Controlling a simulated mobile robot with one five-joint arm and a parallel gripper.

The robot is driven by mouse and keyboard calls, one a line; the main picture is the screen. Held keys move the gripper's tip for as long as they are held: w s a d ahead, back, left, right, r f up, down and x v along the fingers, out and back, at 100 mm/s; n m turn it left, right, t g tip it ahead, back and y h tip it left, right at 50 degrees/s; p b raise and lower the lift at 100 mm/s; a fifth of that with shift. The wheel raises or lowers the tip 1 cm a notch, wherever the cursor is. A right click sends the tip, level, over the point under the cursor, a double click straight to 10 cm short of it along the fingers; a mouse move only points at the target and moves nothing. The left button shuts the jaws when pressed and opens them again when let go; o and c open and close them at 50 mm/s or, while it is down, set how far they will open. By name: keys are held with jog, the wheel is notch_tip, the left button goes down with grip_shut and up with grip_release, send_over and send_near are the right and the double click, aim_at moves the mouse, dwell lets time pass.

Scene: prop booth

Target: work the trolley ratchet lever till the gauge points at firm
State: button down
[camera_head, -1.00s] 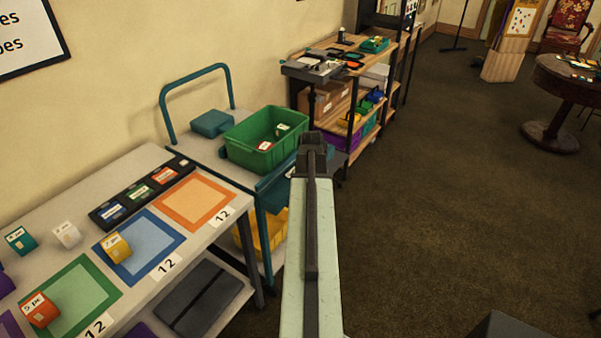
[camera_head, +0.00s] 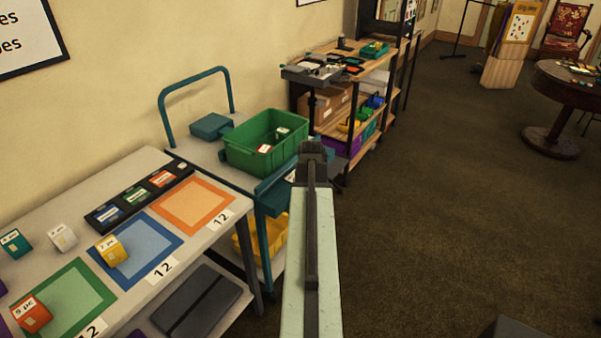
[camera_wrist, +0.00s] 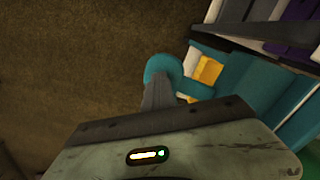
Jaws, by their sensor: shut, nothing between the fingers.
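The trolley has a teal frame with a tall push handle (camera_head: 197,72) and a green crate (camera_head: 240,160) on its grey top. A teal bar (camera_head: 270,184) runs along its near right edge, beside my gripper (camera_head: 312,150). In the wrist view, a rounded teal part (camera_wrist: 160,62) is right at the tips of my gripper (camera_wrist: 162,92); I cannot tell whether it is the ratchet lever or whether they touch. My gripper is shut and empty. No gauge face can be made out in either view.
A table with coloured mats (camera_head: 195,205) and small blocks stands at the near left. A wooden shelf unit (camera_head: 360,70) stands behind the trolley. A yellow bin (camera_head: 245,240) sits on the trolley's lower shelf. The carpet to the right is open, with a round table (camera_head: 565,85) farther off.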

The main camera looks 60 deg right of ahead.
notch_tip(320, 180, up, 8)
jog(key=p, duration=0.7)
dwell(0.8)
